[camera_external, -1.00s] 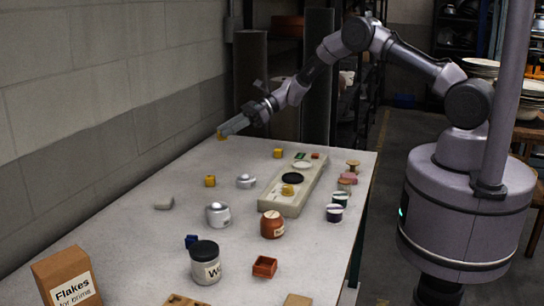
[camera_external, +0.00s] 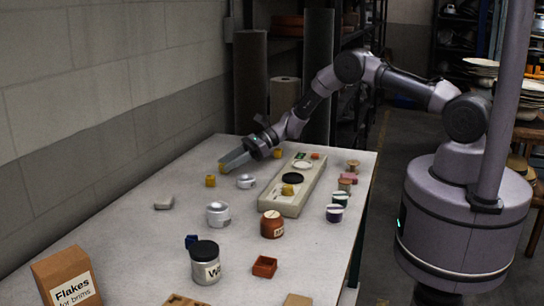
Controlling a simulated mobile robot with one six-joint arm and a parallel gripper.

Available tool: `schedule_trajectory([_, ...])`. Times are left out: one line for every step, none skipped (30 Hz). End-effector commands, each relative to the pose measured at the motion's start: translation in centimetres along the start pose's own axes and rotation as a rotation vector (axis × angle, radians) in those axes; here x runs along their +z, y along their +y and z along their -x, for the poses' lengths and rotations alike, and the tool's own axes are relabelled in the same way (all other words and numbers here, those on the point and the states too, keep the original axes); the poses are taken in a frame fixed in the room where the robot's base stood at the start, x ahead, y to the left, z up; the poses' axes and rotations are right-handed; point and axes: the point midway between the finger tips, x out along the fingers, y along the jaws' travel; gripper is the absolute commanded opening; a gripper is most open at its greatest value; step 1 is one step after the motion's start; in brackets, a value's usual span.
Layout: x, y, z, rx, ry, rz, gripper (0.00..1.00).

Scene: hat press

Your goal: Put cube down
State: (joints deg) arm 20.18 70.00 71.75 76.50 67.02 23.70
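A small yellow cube (camera_external: 222,168) shows at the tip of my gripper (camera_external: 224,165). My gripper appears shut on this cube, low over the far left part of the pale table (camera_external: 130,235). Whether the cube touches the table is too small to tell. A second yellow cube (camera_external: 210,181) sits on the table just in front and to the left of it. Another yellow cube (camera_external: 277,154) sits to the right, past my wrist.
A silver lidded tin (camera_external: 246,181) stands close in front of my gripper. A long pale tray (camera_external: 290,209) lies to the right, with a yellow piece (camera_external: 287,190) on it. The wall runs along the left. Jars and a Flakes box (camera_external: 66,280) stand nearer.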

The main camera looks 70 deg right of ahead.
Motion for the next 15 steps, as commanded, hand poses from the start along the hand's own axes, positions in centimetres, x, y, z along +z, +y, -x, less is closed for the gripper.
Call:
schedule_trajectory([0.1, 0.0, 0.0, 0.0, 0.0, 0.0, 0.46])
schedule_trajectory([0.1, 0.0, 0.0, 0.0, 0.0, 0.0, 0.46])
schedule_trajectory([0.1, 0.0, 0.0, 0.0, 0.0, 0.0, 0.46])
schedule_trajectory([0.1, 0.0, 0.0, 0.0, 0.0, 0.0, 0.46])
schedule_trajectory([0.1, 0.0, 0.0, 0.0, 0.0, 0.0, 0.46])
schedule_trajectory([0.1, 0.0, 0.0, 0.0, 0.0, 0.0, 0.46])
schedule_trajectory([0.1, 0.0, 0.0, 0.0, 0.0, 0.0, 0.46])
schedule_trajectory([0.1, 0.0, 0.0, 0.0, 0.0, 0.0, 0.46])
schedule_trajectory([0.1, 0.0, 0.1, 0.0, 0.0, 0.0, 0.46])
schedule_trajectory([0.3, 0.0, 0.1, 0.0, 0.0, 0.0, 0.46])
schedule_trajectory([0.6, 0.0, 0.3, 0.0, 0.0, 0.0, 0.46])
schedule_trajectory([0.6, -0.1, 0.9, -0.002, 0.0, 0.0, 0.46])
schedule_trajectory([0.6, -0.1, 1.6, -0.002, 0.001, 0.001, 0.46])
schedule_trajectory([0.6, -0.1, 2.4, -0.003, 0.001, 0.0, 0.46])
schedule_trajectory([0.7, -0.1, 3.5, -0.003, 0.0, -0.002, 0.46])
